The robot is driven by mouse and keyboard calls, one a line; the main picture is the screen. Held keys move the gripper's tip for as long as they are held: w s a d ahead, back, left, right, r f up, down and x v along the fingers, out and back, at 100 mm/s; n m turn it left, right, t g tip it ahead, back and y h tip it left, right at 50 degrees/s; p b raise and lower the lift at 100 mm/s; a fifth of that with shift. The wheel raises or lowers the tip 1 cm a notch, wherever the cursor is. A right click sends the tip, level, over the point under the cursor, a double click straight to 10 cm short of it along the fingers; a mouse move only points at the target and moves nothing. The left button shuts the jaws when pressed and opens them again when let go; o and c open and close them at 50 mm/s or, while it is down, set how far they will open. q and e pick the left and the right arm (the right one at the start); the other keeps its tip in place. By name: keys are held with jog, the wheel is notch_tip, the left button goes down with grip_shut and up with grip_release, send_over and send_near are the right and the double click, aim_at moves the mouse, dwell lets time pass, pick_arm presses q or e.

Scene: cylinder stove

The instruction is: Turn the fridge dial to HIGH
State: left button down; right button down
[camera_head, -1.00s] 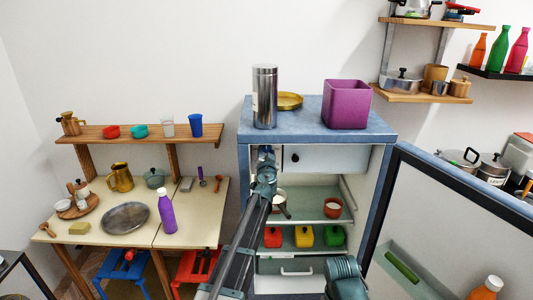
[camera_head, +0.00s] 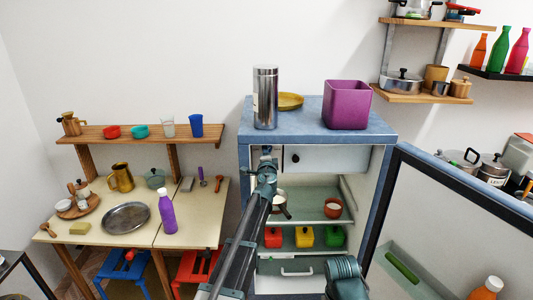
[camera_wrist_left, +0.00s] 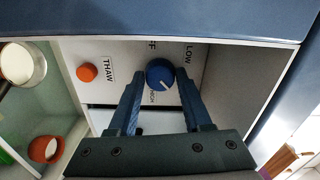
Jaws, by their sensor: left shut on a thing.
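The blue fridge dial (camera_wrist_left: 158,70) is on a pale panel inside the top of the open fridge (camera_head: 318,138). In the left wrist view, "LOW" is printed at its upper right, a partly cut-off "FF" is above it, and a partly hidden label is just below it. A short white mark on the dial points down and right. My left gripper (camera_wrist_left: 157,82) is shut on the dial, one finger on each side. In the head view my left gripper (camera_head: 266,153) reaches into the fridge's upper left, and the dial is hidden there.
An orange button (camera_wrist_left: 87,73) labelled "THAW" sits left of the dial. The fridge door (camera_head: 455,215) stands open at the right. A steel canister (camera_head: 265,98) and a purple box (camera_head: 346,105) stand on the fridge. Shelves inside hold a red pot (camera_head: 332,208) and coloured containers.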

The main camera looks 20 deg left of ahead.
pick_arm(q)
jog(key=m, duration=1.1)
jog(key=shift+d, duration=0.1)
jog(key=shift+m, duration=0.3)
dwell(0.3)
jog(key=shift+c, duration=1.8)
grip_release()
jog(key=shift+s, duration=0.1)
jog(key=v, duration=1.3)
jog(key=shift+s, duration=0.3)
jog(key=shift+s, duration=0.1)
